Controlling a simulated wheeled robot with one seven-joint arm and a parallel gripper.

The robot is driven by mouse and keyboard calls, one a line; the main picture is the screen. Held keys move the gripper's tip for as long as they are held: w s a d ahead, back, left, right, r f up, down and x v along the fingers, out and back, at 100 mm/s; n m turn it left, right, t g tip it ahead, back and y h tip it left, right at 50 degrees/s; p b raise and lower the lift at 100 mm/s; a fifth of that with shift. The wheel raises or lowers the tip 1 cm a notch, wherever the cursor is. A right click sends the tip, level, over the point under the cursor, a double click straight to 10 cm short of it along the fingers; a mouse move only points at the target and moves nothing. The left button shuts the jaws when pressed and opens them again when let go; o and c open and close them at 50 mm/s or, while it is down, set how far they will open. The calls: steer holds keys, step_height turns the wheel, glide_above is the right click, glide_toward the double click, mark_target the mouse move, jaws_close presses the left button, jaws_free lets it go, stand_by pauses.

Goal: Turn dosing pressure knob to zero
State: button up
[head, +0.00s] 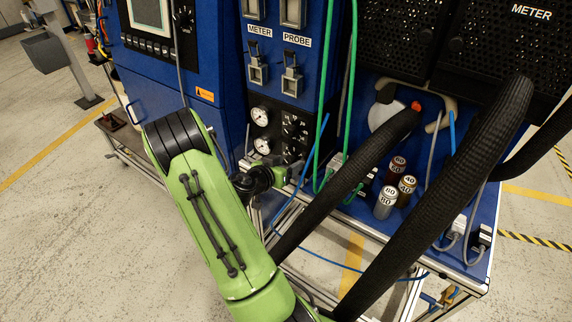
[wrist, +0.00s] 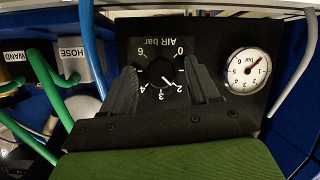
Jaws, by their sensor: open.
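In the wrist view, a round black knob (wrist: 158,74) sits on a black panel with a white number scale and the label "AIR bar", all upside down. Its white pointer mark appears to point near the 2. My gripper (wrist: 162,72) is open, with one dark finger on each side of the knob. I cannot tell whether the fingers touch it. Which knob is the dosing one cannot be read.
A white gauge (wrist: 248,72) is right of the knob in the wrist view. Green hoses (wrist: 50,98) and a blue hose (wrist: 90,45) run at the left. In the head view, thick black hoses (head: 440,190) cross to the right of my arm. Several small canisters (head: 386,202) stand there.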

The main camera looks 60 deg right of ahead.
steer(key=c, duration=1)
steer(key=shift+w, duration=0.1)
steer(key=n+g, duration=0.2)
steer(key=n, duration=0.1)
steer(key=shift+w, duration=0.15)
steer(key=n+g, duration=0.2)
steer(key=n, duration=0.1)
steer(key=shift+w, duration=0.1)
steer(key=n+g, duration=0.2)
steer(key=n, duration=0.1)
steer(key=shift+f+n+h+p, duration=0.2)
steer(key=shift+n+h+p, duration=0.1)
steer(key=shift+h+p, duration=0.1)
steer(key=shift+w+f+n+g+h, duration=0.1)
steer(key=shift+n+g+h, duration=0.2)
steer(key=shift+n, duration=0.65)
steer(key=shift+f+n+g+h, duration=0.15)
steer(key=shift+n+g, duration=0.25)
steer(key=shift+n, duration=0.55)
steer(key=shift+r, duration=0.1)
